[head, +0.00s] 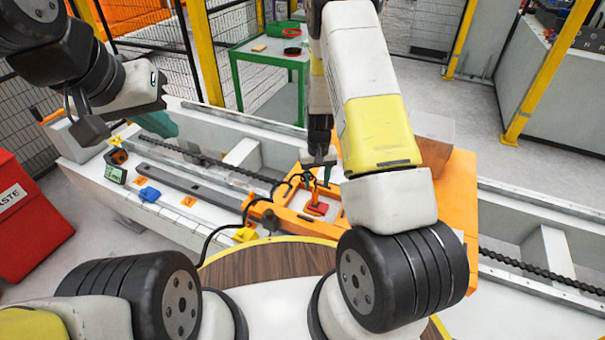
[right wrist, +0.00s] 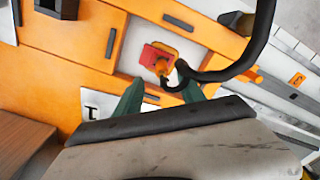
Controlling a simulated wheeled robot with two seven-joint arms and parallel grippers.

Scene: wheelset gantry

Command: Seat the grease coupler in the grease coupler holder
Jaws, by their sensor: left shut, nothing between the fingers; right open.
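The grease coupler appears to be the small orange fitting (right wrist: 162,67) at the end of a black hose (right wrist: 232,70) in the right wrist view. It is over a red block (right wrist: 150,54) in a pale recess of an orange tray; I cannot tell whether it touches the block. The red block also shows in the head view (head: 316,208). I cannot tell for sure which part is the holder. My right gripper (right wrist: 158,84) is open, its green fingers apart at the near side of the coupler, with nothing gripped. My left gripper (head: 163,124) is shut and empty over the beam at left.
A small meter (head: 116,174), a blue item (head: 150,194) and yellow tags lie on the beam at left. A green trolley (head: 270,58) stands behind; a red bin (head: 25,215) is far left.

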